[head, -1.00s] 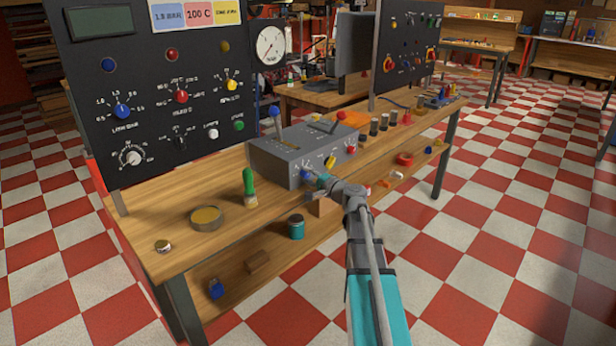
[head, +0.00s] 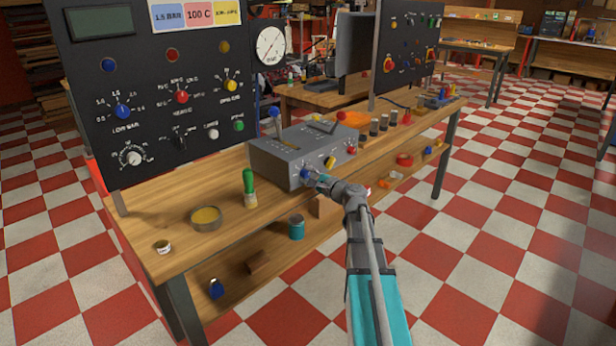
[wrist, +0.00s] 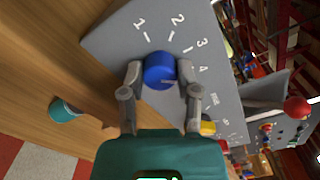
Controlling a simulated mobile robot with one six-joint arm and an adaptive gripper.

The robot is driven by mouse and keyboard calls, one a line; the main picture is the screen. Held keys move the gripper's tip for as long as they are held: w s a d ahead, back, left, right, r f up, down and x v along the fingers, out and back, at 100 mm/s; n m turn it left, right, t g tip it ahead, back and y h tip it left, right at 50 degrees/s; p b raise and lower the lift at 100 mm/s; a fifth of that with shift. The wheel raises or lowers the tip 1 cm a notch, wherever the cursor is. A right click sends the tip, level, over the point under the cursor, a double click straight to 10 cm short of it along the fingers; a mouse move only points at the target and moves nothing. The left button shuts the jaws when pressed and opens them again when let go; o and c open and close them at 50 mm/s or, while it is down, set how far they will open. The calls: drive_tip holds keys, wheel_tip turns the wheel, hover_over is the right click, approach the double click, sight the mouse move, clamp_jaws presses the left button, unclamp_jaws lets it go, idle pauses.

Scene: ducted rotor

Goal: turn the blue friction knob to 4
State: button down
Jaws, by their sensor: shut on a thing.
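The blue friction knob (wrist: 160,70) is on the front of a grey control box (head: 275,160), and it also shows in the head view (head: 304,174). In the wrist view the printed numbers 1, 2, 3 and 4 run around it from upper left to right. A thin pale line shows near the knob's lower right edge; I cannot tell surely which number it marks. My gripper (wrist: 161,75) is shut on the knob, one finger on each side. In the head view my gripper (head: 313,179) reaches the box from the front right.
A yellow knob (head: 330,162) and a red knob (head: 351,150) sit to the right on the same box. Two levers rise from the box top.

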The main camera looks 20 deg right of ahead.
drive_tip(key=shift+c, duration=1.7)
unclamp_jaws()
drive_tip(key=shift+s, duration=0.1)
drive_tip(key=v, duration=1.1)
drive_tip(key=shift+s+d, duration=0.15)
drive_tip(key=shift+s, duration=0.25)
drive_tip(key=s+a+f+n+g, duration=0.3)
drive_tip(key=a+f+n+g, duration=0.35)
drive_tip(key=a, duration=0.55)
drive_tip(key=s+a+f+n+g, duration=0.3)
drive_tip(key=a+f+n+g, duration=0.4)
drive_tip(key=a, duration=0.4)
drive_tip(key=s+a+f+n+g+h, duration=0.4)
drive_tip(key=s+f+n+h, duration=0.15)
drive_tip(key=s, duration=0.25)
wheel_tip(320, 180, up, 25)
drive_tip(key=p, duration=2.5)
drive_tip(key=shift+r+n+h, duration=0.25)
drive_tip(key=shift+n+h, duration=0.1)
drive_tip(key=shift+n, duration=0.05)
